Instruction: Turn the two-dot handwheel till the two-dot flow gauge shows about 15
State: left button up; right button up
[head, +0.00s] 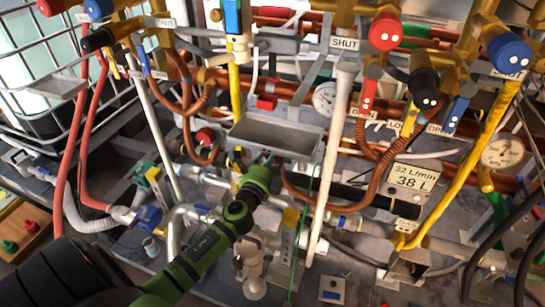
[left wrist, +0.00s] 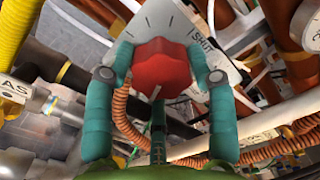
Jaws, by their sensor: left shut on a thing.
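My left gripper (head: 270,162) reaches up to the middle of the head view, by the grey trough; its fingertips are partly hidden there. I see no dots on this wheel from here. Another red knob (head: 385,32) with two pale dots is at the upper right. Round gauges (head: 325,98) and (head: 503,151) are too small to read. My right gripper is out of view.
The grey trough (head: 270,139) stands close above my left gripper. A white pipe (head: 330,150) rises just right of it. Copper pipes, hoses and a yellow pipe (head: 480,150) crowd the right. A wire cage (head: 50,80) is at the left. Little free room shows.

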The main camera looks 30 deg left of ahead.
pick_arm(q)
jog(key=shift+a+r, duration=0.2)
jog(key=shift+a, duration=0.15)
jog(key=o, duration=1.2)
jog(key=shift+c, duration=0.2)
jog(key=shift+s+d+f, duration=0.1)
jog(key=shift+d, duration=0.05)
jog(key=v, duration=1.2)
